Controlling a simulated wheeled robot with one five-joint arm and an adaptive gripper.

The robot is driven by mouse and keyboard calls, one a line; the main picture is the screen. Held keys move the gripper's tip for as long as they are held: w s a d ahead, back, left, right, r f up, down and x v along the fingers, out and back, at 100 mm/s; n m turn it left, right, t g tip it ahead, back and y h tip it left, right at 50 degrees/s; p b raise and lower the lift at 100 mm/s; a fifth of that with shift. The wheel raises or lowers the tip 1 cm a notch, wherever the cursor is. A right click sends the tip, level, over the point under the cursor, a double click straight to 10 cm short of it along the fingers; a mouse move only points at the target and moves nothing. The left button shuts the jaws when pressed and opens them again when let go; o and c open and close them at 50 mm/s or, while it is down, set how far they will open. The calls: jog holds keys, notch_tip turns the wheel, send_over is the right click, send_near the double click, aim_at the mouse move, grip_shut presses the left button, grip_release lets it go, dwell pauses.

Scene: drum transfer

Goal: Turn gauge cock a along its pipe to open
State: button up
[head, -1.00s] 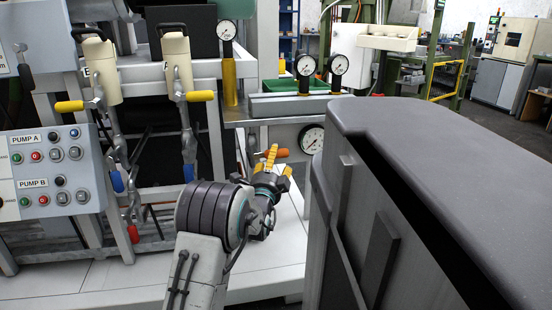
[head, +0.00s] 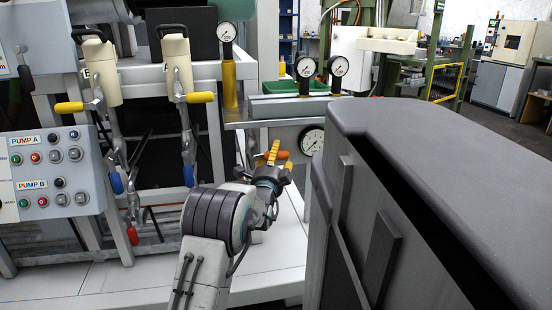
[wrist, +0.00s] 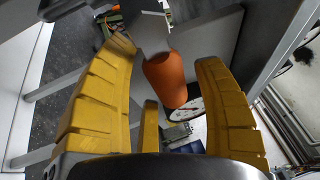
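An orange handle (head: 282,155), which looks like the lever of gauge cock a, shows left of the lower dial gauge (head: 312,140); no label on it is readable.
Two dial gauges (head: 305,66) (head: 338,65) stand above the metal beam (head: 290,107). Valves with yellow handles (head: 200,97) and the pump panel (head: 47,173) are on the left. A large grey housing (head: 440,170) fills the right side, close to my arm.

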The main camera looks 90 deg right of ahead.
jog(key=c, duration=1.1)
